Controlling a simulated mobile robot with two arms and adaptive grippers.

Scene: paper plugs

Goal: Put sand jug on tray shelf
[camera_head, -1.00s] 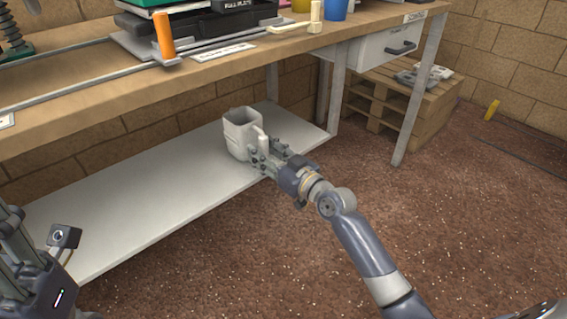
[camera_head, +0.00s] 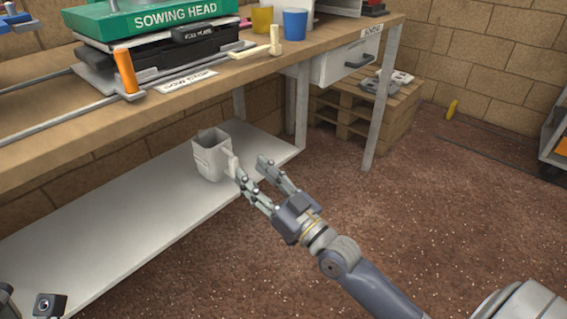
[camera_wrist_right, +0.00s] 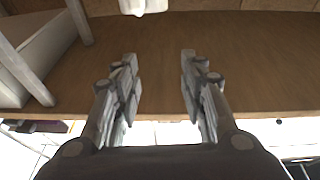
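The sand jug (camera_head: 211,156) is a pale grey, open-topped jug. It stands upright on the low white shelf (camera_head: 130,222) under the workbench, near the shelf's right end, with its handle toward my right gripper. My right gripper (camera_head: 250,166) is open and empty, just right of the jug. One fingertip overlaps the handle in the head view, so I cannot tell whether they touch. In the right wrist view its fingers (camera_wrist_right: 158,88) are spread with nothing between them. Of my left arm only a small part shows at the bottom left; its fingers are not visible.
The workbench top (camera_head: 60,115) overhangs the shelf. It carries a green sowing head (camera_head: 160,20), an orange-handled tool (camera_head: 126,72), a blue cup (camera_head: 295,24) and a yellow cup (camera_head: 262,20). A bench leg (camera_head: 382,100) stands right of the shelf. A pallet (camera_head: 350,115) lies behind; the floor in front is clear.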

